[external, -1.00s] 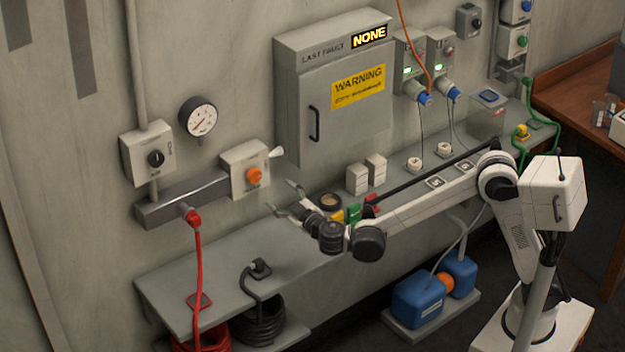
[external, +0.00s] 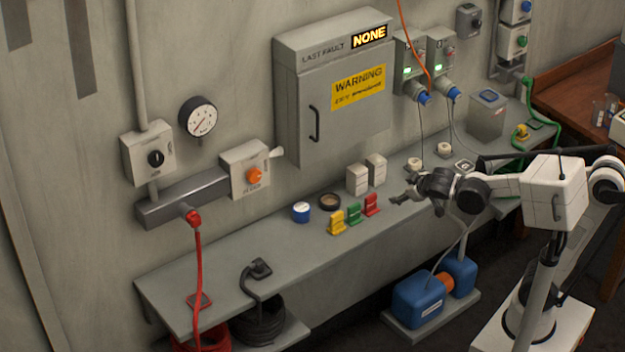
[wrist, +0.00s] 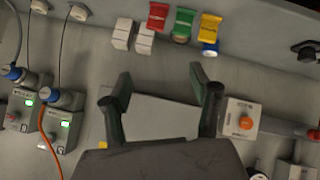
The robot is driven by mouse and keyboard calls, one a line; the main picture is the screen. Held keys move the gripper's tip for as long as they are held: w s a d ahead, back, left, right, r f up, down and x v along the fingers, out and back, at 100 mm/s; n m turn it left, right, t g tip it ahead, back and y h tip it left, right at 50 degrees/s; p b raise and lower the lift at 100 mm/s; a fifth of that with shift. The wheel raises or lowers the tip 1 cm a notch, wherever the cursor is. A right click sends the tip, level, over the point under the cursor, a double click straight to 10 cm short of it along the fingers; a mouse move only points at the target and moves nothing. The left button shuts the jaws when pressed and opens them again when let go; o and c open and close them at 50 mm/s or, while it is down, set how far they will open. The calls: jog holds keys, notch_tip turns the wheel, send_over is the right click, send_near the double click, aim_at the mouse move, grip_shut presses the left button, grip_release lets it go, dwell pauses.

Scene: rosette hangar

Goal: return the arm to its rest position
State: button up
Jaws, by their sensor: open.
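My gripper (external: 402,188) is in the external view, at the left end of my folded arm, above the right part of the grey shelf (external: 240,262). Its two dark fingers point left and are spread apart with nothing between them. In the wrist view my gripper (wrist: 160,78) also shows open and empty, with the wall cabinet behind the fingers. The arm is bent back to the right, and its white elbow lies near the right picture edge.
Yellow (external: 337,222), green (external: 354,214) and red (external: 371,205) clips, a blue-rimmed can (external: 301,212) and white blocks (external: 358,180) stand on the shelf. The warning cabinet (external: 335,90) hangs behind. Blue tanks (external: 418,298) stand below.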

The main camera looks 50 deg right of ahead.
jog(key=s+f+g+y, duration=0.1)
jog(key=s+f, duration=0.3)
jog(key=s, duration=0.5)
jog(key=s+d+f+g+y, duration=0.1)
jog(key=s+f+y, duration=0.2)
jog(key=s, duration=0.6)
jog(key=shift+s+f+m, duration=0.25)
jog(key=shift+f+m, duration=0.05)
jog(key=shift+f, duration=0.3)
